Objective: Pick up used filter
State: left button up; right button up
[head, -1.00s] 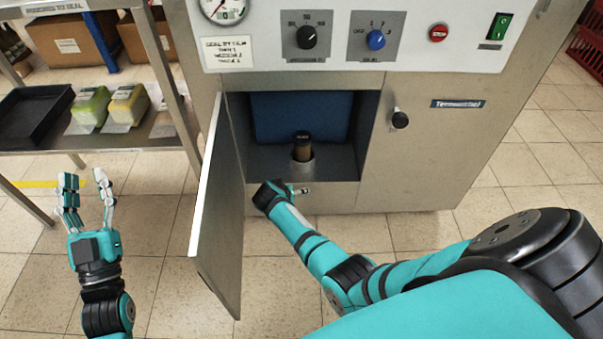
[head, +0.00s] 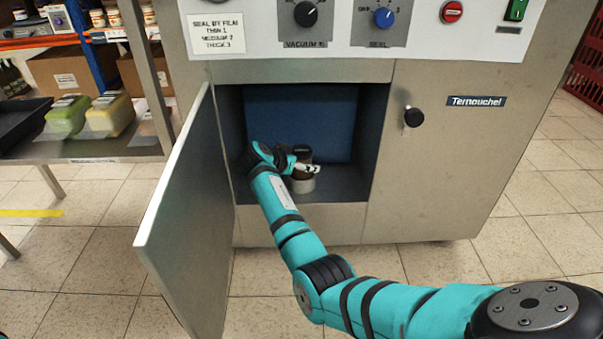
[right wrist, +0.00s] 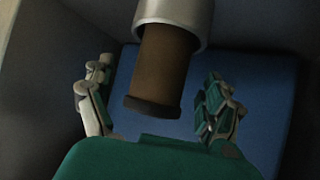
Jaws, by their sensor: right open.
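The used filter is a brown cylinder with a dark cap (right wrist: 165,68), seated in a pale metal socket (right wrist: 175,22) inside the open machine compartment. In the head view the filter (head: 302,154) stands upright in its socket (head: 301,184), partly hidden by my right gripper. My right gripper (right wrist: 158,105) is open, with one finger on each side of the filter and gaps to both sides in the right wrist view. In the head view my right gripper (head: 300,166) reaches into the compartment at the filter. My left gripper is out of view.
The compartment door (head: 175,215) hangs open on the left. The compartment has a blue back panel (head: 300,115) and tight grey walls. A shelf (head: 85,150) with wrapped green and yellow packs (head: 110,115) is at the left.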

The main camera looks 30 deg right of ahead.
jog(key=shift+b+x, duration=0.4)
jog(key=shift+x, duration=0.8)
jog(key=c, duration=1.3)
jog(key=shift+c, duration=0.2)
